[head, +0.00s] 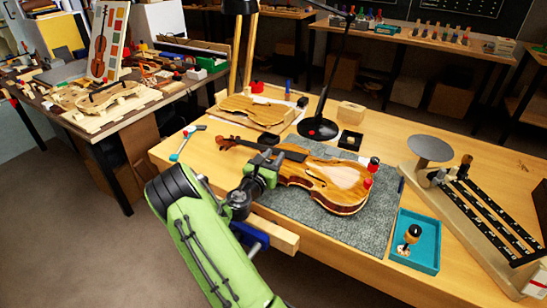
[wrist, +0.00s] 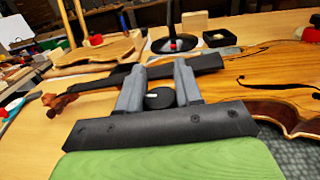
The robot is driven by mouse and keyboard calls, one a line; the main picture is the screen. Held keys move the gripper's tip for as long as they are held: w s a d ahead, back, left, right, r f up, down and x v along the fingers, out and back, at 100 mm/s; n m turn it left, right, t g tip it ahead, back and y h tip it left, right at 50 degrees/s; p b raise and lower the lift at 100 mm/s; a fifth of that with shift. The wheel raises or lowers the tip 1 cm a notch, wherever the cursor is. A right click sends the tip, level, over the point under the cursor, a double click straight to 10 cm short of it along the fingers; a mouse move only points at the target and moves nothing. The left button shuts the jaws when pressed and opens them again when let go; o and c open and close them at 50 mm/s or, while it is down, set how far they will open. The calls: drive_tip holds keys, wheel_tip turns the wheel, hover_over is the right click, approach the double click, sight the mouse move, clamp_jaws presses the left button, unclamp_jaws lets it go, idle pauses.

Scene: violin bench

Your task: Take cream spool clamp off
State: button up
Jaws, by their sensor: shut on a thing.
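A violin (head: 325,178) lies on a grey mat (head: 290,205), its neck to the left. My gripper (head: 262,165) is at the near edge of its body, by the neck end. In the wrist view, my gripper (wrist: 158,88) is shut on a round dark knob (wrist: 158,99), which looks like the top of a spool clamp. The clamp's cream part is hidden, and I cannot tell whether it still touches the violin. Two red clamps (head: 367,181) stand at the body's right end.
A black lamp base (head: 318,128) and a violin plate (head: 250,110) stand behind the violin. A blue vise (head: 250,236) with a wooden block is at the front edge. A long slotted fixture (head: 470,240) fills the right.

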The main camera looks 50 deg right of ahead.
drive_tip(key=n+t+y, duration=0.1)
drive_tip(key=n+t, duration=0.1)
drive_tip(key=t, duration=0.2)
drive_tip(key=shift+w+n, duration=0.1)
drive_tip(key=shift+n, duration=0.2)
drive_tip(key=n+t+y, duration=0.1)
drive_tip(key=n+t+y+b, duration=0.1)
drive_tip(key=t, duration=0.1)
drive_tip(key=n+t+y, duration=0.1)
drive_tip(key=shift+w+a+f+n+t+b, duration=0.15)
drive_tip(key=shift+w+f+n+t+b, duration=0.1)
drive_tip(key=shift+n+t+b, duration=0.1)
drive_tip(key=shift+w+a+r+n+t+y+b, duration=0.1)
drive_tip(key=shift+n+t+y+b, duration=0.25)
drive_tip(key=shift+n+t+y, duration=0.5)
drive_tip(key=shift+w+a+r+n+t+y+b, duration=0.15)
drive_tip(key=shift+n+t+y+b, duration=0.3)
drive_tip(key=shift+y, duration=0.65)
drive_tip(key=shift+a+f+n+t+y+b, duration=0.1)
drive_tip(key=shift+n+t+y+b, duration=0.15)
drive_tip(key=shift+n+t+y, duration=0.6)
drive_tip(key=o, duration=1)
drive_tip(key=shift+w, duration=0.1)
